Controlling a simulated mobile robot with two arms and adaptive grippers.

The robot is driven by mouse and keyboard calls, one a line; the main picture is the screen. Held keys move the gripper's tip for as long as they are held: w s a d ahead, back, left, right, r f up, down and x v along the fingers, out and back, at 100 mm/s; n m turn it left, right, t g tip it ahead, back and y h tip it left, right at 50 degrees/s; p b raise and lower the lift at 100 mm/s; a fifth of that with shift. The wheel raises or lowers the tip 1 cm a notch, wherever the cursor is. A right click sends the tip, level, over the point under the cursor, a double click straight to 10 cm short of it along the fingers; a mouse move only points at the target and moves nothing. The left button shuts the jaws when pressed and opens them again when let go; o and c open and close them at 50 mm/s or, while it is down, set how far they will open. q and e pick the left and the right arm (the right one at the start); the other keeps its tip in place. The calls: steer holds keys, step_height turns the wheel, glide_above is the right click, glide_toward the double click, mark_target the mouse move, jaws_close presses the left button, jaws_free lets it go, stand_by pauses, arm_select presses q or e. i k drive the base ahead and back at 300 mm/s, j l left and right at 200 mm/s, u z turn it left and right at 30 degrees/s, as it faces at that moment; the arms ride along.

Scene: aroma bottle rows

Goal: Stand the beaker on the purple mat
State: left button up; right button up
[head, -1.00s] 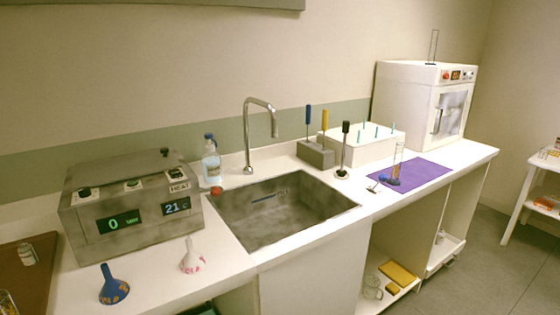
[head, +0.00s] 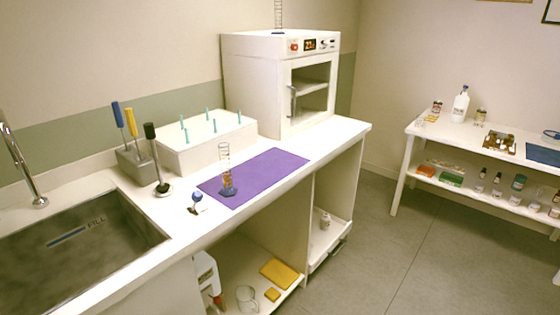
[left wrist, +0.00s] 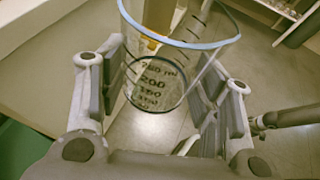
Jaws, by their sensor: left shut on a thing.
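The beaker (left wrist: 152,88) is clear glass with a bluish rim and dark volume marks. In the left wrist view it sits between the two fingers of my left gripper (left wrist: 163,76), which is shut on it. The purple mat (head: 268,174) lies flat on the white counter in the head view. A tall graduated cylinder (head: 226,172) with a blue base stands on the mat's left part. Neither the beaker nor my left gripper shows in the head view. My right gripper is not in view.
A small blue-topped item (head: 196,197) is beside the mat's left edge. A white peg box (head: 205,142) and an oven (head: 285,80) stand behind. The sink (head: 75,245) is to the left. The mat's right part is clear.

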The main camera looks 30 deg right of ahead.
mark_target(268, 166)
steer(key=i+l, duration=0.1)
steer(key=l, duration=0.35)
steer(key=i+l, duration=0.1)
steer(key=l, duration=0.35)
steer(key=i+l, duration=0.15)
steer(key=l, duration=0.25)
steer(key=i+l, duration=0.1)
steer(key=l, duration=0.35)
steer(key=i+l, duration=0.1)
steer(key=l, duration=0.35)
